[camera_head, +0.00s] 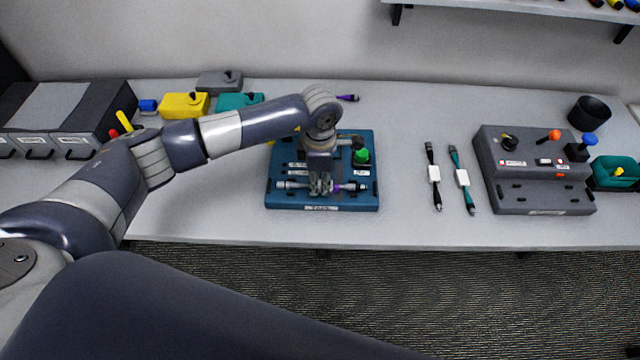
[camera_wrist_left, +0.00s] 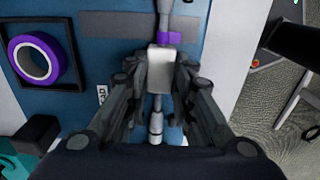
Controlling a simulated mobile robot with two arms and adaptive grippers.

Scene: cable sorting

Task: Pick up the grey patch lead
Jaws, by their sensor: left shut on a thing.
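The grey patch lead (camera_head: 295,185) lies across the front of the blue board (camera_head: 300,202), with a purple band right of my gripper. In the left wrist view the grey lead (camera_wrist_left: 156,122) runs lengthwise, with a pale block at its middle and the purple band beyond. My left gripper (camera_head: 319,188) points down over the lead; its fingers (camera_wrist_left: 160,82) are shut on it at the pale block. The fingers hide the middle of the lead in the head view. I cannot tell if it touches the board. My right gripper is not in view.
A dark lead (camera_head: 434,175) and a teal lead (camera_head: 461,177) lie right of the board. A grey control box (camera_head: 535,195) stands farther right. A green knob (camera_head: 360,156) rises on the board. Yellow (camera_head: 184,105) and grey (camera_head: 219,82) boxes stand at the back left.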

